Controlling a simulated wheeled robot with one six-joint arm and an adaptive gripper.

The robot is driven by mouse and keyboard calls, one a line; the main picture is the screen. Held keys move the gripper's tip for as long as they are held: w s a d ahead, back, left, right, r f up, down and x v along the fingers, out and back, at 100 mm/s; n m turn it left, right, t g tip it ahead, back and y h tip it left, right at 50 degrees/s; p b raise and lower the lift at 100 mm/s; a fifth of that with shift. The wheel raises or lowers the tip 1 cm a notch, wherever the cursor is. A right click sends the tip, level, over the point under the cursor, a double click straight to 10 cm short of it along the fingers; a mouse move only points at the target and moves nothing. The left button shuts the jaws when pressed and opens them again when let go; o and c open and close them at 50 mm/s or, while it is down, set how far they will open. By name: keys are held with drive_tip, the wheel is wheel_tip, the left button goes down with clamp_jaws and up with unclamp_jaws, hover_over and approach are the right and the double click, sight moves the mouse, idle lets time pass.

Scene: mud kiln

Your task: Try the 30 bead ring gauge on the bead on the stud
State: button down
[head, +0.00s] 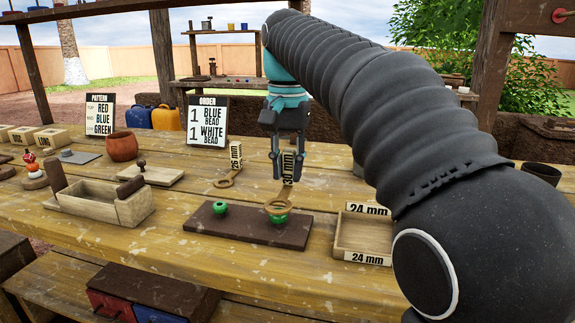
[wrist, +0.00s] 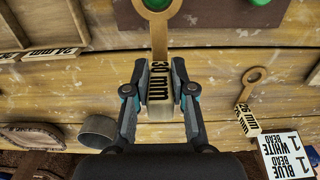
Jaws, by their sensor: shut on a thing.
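My gripper (head: 287,177) is shut on the tag block of the 30 mm ring gauge (head: 279,205). The wrist view shows the "30 mm" block (wrist: 158,92) between the fingers and the handle running to the ring at the top edge. The ring is over a green bead (head: 279,218) on the right of a dark brown board (head: 245,229); green shows below the ring in the head view and through it in the wrist view. I cannot tell whether the ring is around the bead or just above it. The stud is hidden. A second green bead (head: 219,208) sits on the board's left.
A 26 mm ring gauge (head: 226,182) lies behind the board. A wooden tray marked 24 mm (head: 363,236) stands to the right. A wooden box (head: 105,203) and a clay pot (head: 122,147) are to the left. An order sign (head: 208,122) stands at the back.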

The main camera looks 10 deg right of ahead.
drive_tip(key=shift+f+b, duration=0.3)
drive_tip(key=shift+f, duration=0.3)
idle(0.5)
drive_tip(key=shift+r, duration=0.2)
idle(0.4)
drive_tip(key=shift+r+p, duration=0.95)
drive_tip(key=shift+p, duration=0.35)
drive_tip(key=shift+r+p, duration=0.3)
drive_tip(key=shift+r, duration=0.7)
